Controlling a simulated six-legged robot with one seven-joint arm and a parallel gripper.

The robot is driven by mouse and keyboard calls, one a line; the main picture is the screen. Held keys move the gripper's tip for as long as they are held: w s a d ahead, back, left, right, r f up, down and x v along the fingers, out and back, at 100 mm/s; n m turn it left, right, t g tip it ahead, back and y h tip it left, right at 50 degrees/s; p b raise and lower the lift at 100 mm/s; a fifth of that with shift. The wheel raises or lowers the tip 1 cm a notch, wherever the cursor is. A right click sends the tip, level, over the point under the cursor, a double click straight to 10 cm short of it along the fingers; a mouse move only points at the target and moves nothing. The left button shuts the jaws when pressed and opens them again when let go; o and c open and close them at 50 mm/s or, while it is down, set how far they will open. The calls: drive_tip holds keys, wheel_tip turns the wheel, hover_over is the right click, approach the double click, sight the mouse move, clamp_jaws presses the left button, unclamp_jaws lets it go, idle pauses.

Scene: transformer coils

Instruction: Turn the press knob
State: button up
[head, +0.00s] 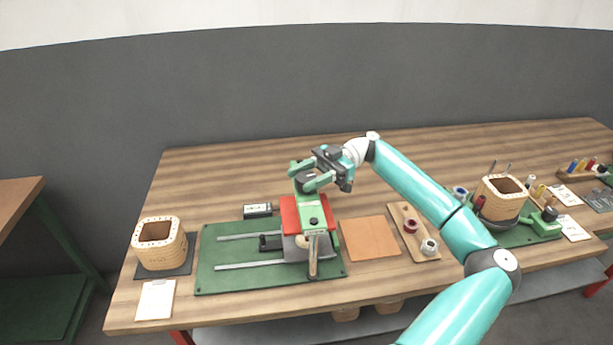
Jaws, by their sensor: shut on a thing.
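The press (312,217) is a green upright frame with a red plate and a grey block, standing on a green base plate (230,262). Its dark round knob (306,183) sits at the top of the frame, partly covered by my gripper. My gripper (305,176) reaches in from the right at the end of my teal arm. Its teal fingers are shut on the knob, one on the far side and one on the near side. A lever with a light wooden handle (313,258) hangs at the front of the press.
Two rails (245,266) run left from the press. A small black box (257,210) lies behind them. A wooden coil form (159,243) stands at left, another (501,199) at right. A brown pad (368,238) and a spool board (414,232) lie right of the press.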

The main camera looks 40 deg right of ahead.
drive_tip(key=shift+a+n+g, duration=0.1)
drive_tip(key=shift+n+g, duration=0.9)
drive_tip(key=shift+g, duration=0.55)
drive_tip(key=shift+n+g, duration=1)
drive_tip(key=shift+g, duration=0.55)
drive_tip(key=o, duration=1)
drive_tip(key=shift+a, duration=0.1)
wheel_tip(320, 180, up, 3)
drive_tip(key=shift+f, duration=0.1)
drive_tip(key=s+a+r, duration=0.2)
drive_tip(key=s+r, duration=0.1)
drive_tip(key=s, duration=0.1)
drive_tip(key=s+a+r, duration=0.3)
drive_tip(key=r, duration=0.1)
drive_tip(key=s+a+r, duration=0.2)
drive_tip(key=s+r, duration=0.1)
drive_tip(key=s, duration=0.1)
drive_tip(key=shift+s+a+r, duration=0.15)
drive_tip(key=shift+s+a, duration=0.15)
drive_tip(key=shift+a, duration=0.05)
